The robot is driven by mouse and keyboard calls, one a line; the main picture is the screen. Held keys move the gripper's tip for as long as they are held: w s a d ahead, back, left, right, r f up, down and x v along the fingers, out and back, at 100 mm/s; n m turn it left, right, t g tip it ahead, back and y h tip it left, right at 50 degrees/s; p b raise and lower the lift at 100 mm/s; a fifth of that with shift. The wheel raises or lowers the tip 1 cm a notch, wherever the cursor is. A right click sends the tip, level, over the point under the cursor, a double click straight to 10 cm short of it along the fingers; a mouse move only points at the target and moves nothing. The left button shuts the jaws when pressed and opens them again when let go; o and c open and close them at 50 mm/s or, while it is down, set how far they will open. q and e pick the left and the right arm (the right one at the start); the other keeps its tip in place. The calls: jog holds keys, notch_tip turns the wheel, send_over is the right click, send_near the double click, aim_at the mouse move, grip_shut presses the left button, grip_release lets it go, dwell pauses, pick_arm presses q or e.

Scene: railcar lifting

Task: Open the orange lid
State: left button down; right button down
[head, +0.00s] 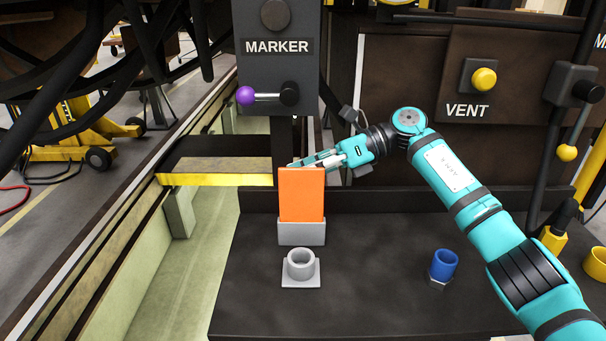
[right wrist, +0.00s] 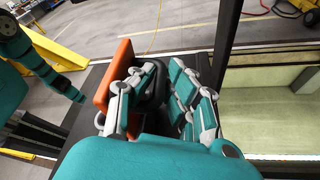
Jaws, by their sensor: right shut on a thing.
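The orange lid (head: 301,195) stands upright above a light grey block (head: 301,235) in the head view. In the right wrist view the lid (right wrist: 124,58) shows on the left, partly behind one finger. My right gripper (head: 298,165) reaches in from the right at the lid's upper edge and partly behind it. In the right wrist view my right gripper (right wrist: 162,92) has its fingers close together around a dark part beside the lid's back. The fingers hide most of that part, and whether it belongs to the lid is unclear.
A grey ring socket (head: 301,267) stands in front of the lid, and a blue cup-shaped part (head: 443,264) sits to the right on the dark deck (head: 370,290). The MARKER box (head: 277,75) with its purple-knobbed lever (head: 246,95) hangs above. The front deck is mostly clear.

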jog(key=shift+f, duration=0.1)
jog(key=c, duration=1.6)
grip_release()
jog(key=shift+c, duration=0.2)
